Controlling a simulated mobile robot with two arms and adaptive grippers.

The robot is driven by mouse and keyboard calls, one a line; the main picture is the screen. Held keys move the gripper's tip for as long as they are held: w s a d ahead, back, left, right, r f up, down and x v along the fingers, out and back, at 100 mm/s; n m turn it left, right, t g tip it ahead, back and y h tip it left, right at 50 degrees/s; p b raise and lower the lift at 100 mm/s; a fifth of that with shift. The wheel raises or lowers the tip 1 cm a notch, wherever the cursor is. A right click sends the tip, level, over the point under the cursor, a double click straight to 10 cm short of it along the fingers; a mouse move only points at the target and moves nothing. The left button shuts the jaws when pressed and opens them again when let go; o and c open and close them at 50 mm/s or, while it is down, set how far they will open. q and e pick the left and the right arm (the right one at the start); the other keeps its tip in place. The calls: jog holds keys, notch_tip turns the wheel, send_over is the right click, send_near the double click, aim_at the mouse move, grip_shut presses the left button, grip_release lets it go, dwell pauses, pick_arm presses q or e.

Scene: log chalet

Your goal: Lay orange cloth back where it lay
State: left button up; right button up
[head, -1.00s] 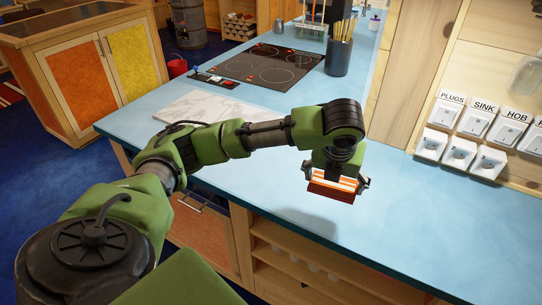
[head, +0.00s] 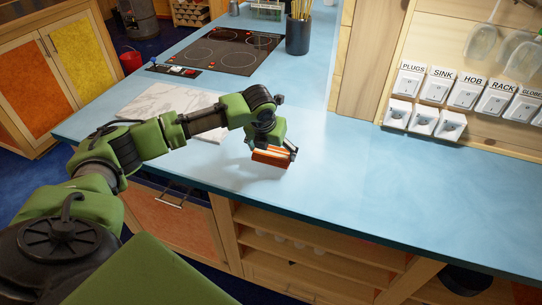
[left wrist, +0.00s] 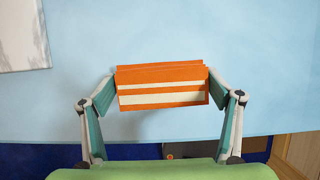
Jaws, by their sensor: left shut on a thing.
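The orange cloth (head: 271,157) is a folded block with pale stripes. My left gripper (head: 272,153) is shut on it, over the blue worktop (head: 330,185) near its front edge. In the left wrist view the cloth (left wrist: 162,87) sits between the two fingers of my left gripper (left wrist: 162,95), one at each end. I cannot tell for sure whether the cloth touches the worktop. My right gripper is not in view.
A pale marble slab (head: 170,107) lies left of the gripper, with a black hob (head: 220,51) behind it. A dark utensil pot (head: 298,35) stands at the back. White switches and sockets (head: 424,120) line the wall. The worktop to the right is clear.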

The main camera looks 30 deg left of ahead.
aim_at(271, 158)
pick_arm(q)
jog(key=shift+w+a+f, duration=0.25)
jog(key=shift+a+f, duration=0.1)
jog(key=shift+f, duration=0.25)
notch_tip(271, 158, down, 2)
jog(key=shift+f+p, duration=0.1)
jog(key=shift+p, duration=0.65)
jog(key=shift+f, duration=0.5)
jog(key=o, duration=1.2)
jog(key=shift+f, duration=0.1)
jog(key=shift+c, duration=0.2)
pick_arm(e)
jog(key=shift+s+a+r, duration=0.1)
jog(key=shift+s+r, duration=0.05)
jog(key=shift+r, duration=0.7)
pick_arm(q)
jog(key=shift+r, duration=0.35)
jog(key=b+v, duration=0.1)
jog(key=v, duration=1)
jog(key=shift+s+r+b, duration=0.25)
jog(key=shift+s+b, duration=0.05)
jog(key=shift+b, duration=0.05)
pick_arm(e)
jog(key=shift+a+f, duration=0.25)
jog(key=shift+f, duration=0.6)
